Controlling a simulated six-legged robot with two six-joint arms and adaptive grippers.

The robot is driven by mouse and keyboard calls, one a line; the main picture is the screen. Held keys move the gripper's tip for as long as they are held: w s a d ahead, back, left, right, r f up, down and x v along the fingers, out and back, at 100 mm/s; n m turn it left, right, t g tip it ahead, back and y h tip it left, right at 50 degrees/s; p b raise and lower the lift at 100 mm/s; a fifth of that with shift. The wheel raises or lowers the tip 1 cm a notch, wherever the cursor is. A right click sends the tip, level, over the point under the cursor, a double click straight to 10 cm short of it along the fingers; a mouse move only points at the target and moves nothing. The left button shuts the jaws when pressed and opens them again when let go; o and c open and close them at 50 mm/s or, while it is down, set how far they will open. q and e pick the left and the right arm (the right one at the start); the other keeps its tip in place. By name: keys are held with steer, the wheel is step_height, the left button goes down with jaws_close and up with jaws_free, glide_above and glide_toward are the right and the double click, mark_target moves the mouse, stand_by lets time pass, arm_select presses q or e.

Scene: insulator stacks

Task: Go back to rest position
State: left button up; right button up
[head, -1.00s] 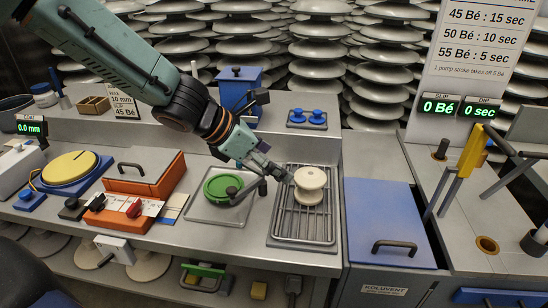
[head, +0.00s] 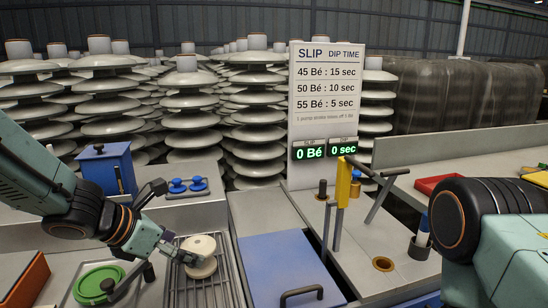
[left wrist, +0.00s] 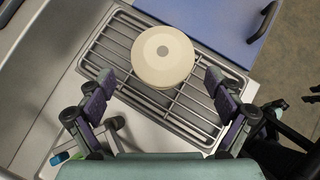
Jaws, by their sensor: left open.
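My left gripper (head: 178,250) comes in from the left in the head view, beside a cream spool-shaped insulator (head: 201,254). In the left wrist view the gripper (left wrist: 160,95) is open, its fingers well apart. The insulator (left wrist: 163,55) stands upright on the wire rack beyond and between the fingertips, and nothing is held. The metal rack (head: 225,290) also shows in the wrist view (left wrist: 100,50). At the right of the head view a part of my right arm shows, but its gripper is out of view.
A blue lidded box (head: 285,265) stands right of the rack. A green round disc (head: 100,284) lies left of it. A blue container (head: 108,168) stands behind my left arm. The sign board (head: 330,100) rises behind a yellow lever (head: 343,182). Insulator stacks (head: 187,110) fill the background.

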arm_select(q)
steer(key=b+x, duration=0.1)
steer(key=x, duration=0.3)
steer(key=shift+f, duration=0.1)
steer(key=shift+w+d+f+b, duration=0.1)
steer(key=shift+w+f+b, duration=0.05)
steer(key=shift+f+b, duration=0.15)
steer(key=shift+r, duration=0.1)
